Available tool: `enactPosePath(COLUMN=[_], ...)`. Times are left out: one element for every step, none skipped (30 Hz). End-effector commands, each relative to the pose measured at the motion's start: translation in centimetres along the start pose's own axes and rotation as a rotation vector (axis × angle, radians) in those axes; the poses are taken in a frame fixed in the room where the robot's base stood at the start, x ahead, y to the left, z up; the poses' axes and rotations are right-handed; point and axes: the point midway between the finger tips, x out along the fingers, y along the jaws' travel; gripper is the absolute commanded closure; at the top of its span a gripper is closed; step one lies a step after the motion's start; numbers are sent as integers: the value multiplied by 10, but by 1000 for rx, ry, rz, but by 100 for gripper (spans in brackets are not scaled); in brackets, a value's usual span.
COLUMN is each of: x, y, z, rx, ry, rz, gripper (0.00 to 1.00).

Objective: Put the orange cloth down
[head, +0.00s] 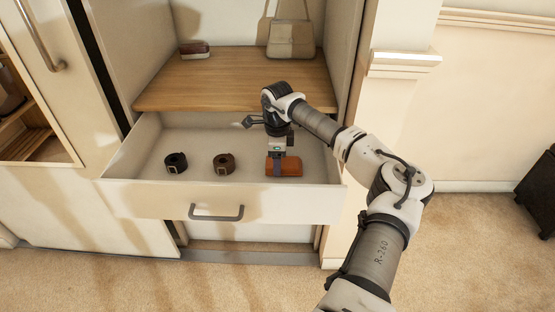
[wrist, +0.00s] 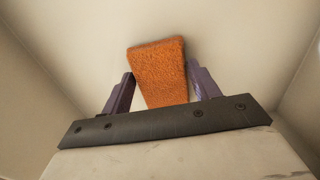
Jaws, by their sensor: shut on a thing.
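The orange cloth (head: 284,167) is a small folded block inside the open drawer, at its right side. My gripper (head: 278,154) points down into the drawer and is shut on the cloth. In the wrist view the cloth (wrist: 160,73) sits between the two purple fingers of my gripper (wrist: 162,92), with the pale drawer bottom beyond it. I cannot tell whether the cloth touches the drawer bottom.
The white drawer (head: 150,198) is pulled out and also holds two dark rolled belts (head: 176,163) (head: 223,164) at the left and middle. Above it, a wooden shelf (head: 220,85) carries a handbag (head: 291,40) and a small red-and-white item (head: 195,49).

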Motion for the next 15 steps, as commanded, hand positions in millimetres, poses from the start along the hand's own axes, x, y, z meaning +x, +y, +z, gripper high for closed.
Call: enactPosePath(x=[4, 4, 4, 4, 4, 4, 4, 4, 5, 6, 7, 7, 6, 6, 6], y=[0, 0, 0, 0, 0, 0, 0, 0, 0, 0, 0, 0, 0, 0, 0], z=[0, 0, 0, 0, 0, 0, 0, 0, 0, 0, 0, 0, 0, 0, 0], rx=[0, 0, 0, 0, 0, 0, 0, 0, 0, 0, 0, 0, 0, 0, 0], ry=[0, 0, 1, 1, 1, 1, 1, 1, 1, 1, 1, 1, 1, 1, 1], rz=[0, -1, -2, -2, -2, -2, -2, -1, -1, -1, -1, -1, -1, -1, -1], gripper=[61, 61, 61, 61, 61, 61, 61, 61, 61, 61, 61, 36, 33, 29, 23])
